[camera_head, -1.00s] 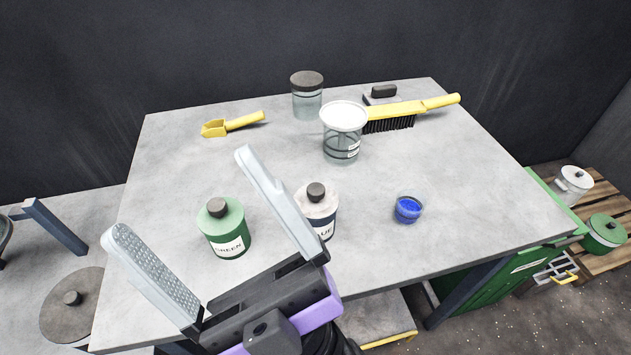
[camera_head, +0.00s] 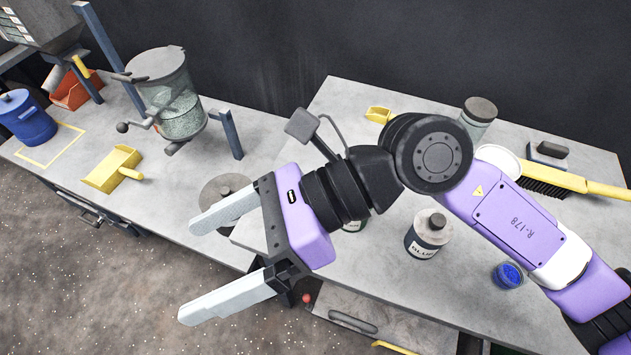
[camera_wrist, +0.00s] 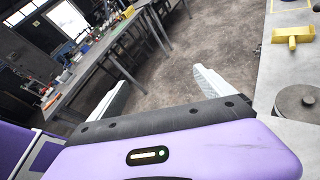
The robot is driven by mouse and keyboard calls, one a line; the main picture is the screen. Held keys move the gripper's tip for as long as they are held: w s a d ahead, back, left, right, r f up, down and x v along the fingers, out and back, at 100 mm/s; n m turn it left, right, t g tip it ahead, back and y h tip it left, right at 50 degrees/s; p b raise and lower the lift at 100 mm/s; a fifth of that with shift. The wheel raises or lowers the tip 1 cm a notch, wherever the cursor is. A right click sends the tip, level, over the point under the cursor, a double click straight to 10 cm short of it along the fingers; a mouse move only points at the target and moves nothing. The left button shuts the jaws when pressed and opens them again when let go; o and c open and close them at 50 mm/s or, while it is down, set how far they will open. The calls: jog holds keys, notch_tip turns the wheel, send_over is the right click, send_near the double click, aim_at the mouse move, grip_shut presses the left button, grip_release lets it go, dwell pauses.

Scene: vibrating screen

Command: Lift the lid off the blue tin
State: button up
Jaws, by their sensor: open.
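A blue lidded tin (camera_head: 27,120) stands at the far left on the left bench, beside a yellow outlined square. Its lid (camera_head: 14,100) with a small knob is on. My gripper (camera_head: 190,272) is open and empty, pointing left over the front edge of the left bench, well apart from both tins. In the wrist view, my gripper (camera_wrist: 160,78) has nothing between its fingers; neither tin shows there.
On the left bench are a yellow scoop (camera_head: 112,170), a glass vessel on a stand (camera_head: 178,105) and a grey round lid (camera_head: 222,188) near my gripper. The right table holds a small blue-filled bowl (camera_head: 508,275) and a brush (camera_head: 575,180). The floor at lower left is clear.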

jog(key=w+d+f+t+h+p, duration=0.2)
jog(key=w+d+f+h, duration=0.3)
jog(key=d, duration=0.3)
jog(key=t+h+p, duration=0.3)
jog(key=t+h, duration=0.1)
jog(key=h, duration=0.4)
send_over(439, 219)
jog(key=f, duration=0.4)
jog(key=shift+s+a, duration=0.3)
jog(key=shift+w+d+f+p, duration=0.1)
jog(key=shift+d+f+p, duration=0.1)
jog(key=shift+f, duration=0.35)
jog(key=shift+d+f+p, duration=0.1)
jog(key=shift+d+f, duration=0.1)
jog(key=shift+f, duration=0.3)
jog(key=shift+w+a+f+p, duration=0.1)
jog(key=shift+f+p, duration=0.35)
jog(key=shift+f, duration=1)
jog(key=shift+w+f+p, duration=0.1)
jog(key=shift+f+p, duration=0.3)
jog(key=shift+f, duration=1.05)
jog(key=c, duration=1.4)
jog(key=shift+r, duration=0.1)
